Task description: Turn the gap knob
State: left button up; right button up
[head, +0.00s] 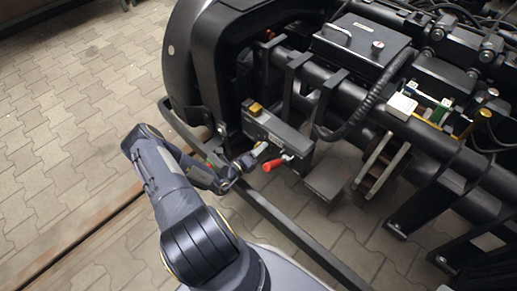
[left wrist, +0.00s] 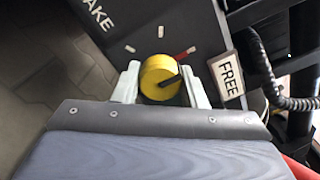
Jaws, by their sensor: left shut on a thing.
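The gap knob is a round yellow knob (left wrist: 158,77) with a black line across its face, on a dark panel in the left wrist view. The line runs from the knob's middle toward the right. My left gripper (left wrist: 161,86) has its two pale fingers on either side of the knob and is shut on it. In the head view my left gripper (head: 250,158) is at the front of a dark box (head: 284,132) on the bogie, and the knob is mostly hidden there. My right gripper is not in view.
White ticks and a red mark (left wrist: 187,51) surround the knob. A FREE label (left wrist: 228,75) is at right, and lettering ending in AKE is at upper left. A red handle (head: 277,162) is close beside the gripper. A dark rail (head: 290,232) runs below; paving at left is clear.

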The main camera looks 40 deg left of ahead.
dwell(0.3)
pick_arm(q)
jog(key=o, duration=1)
jog(key=shift+s, duration=0.1)
jog(key=s, duration=0.2)
jog(key=s+p, duration=0.1)
jog(key=s, duration=0.2)
jog(key=s+p, duration=0.1)
jog(key=s, duration=0.1)
jog(key=shift+s+a, duration=0.3)
jog(key=shift+s, duration=0.05)
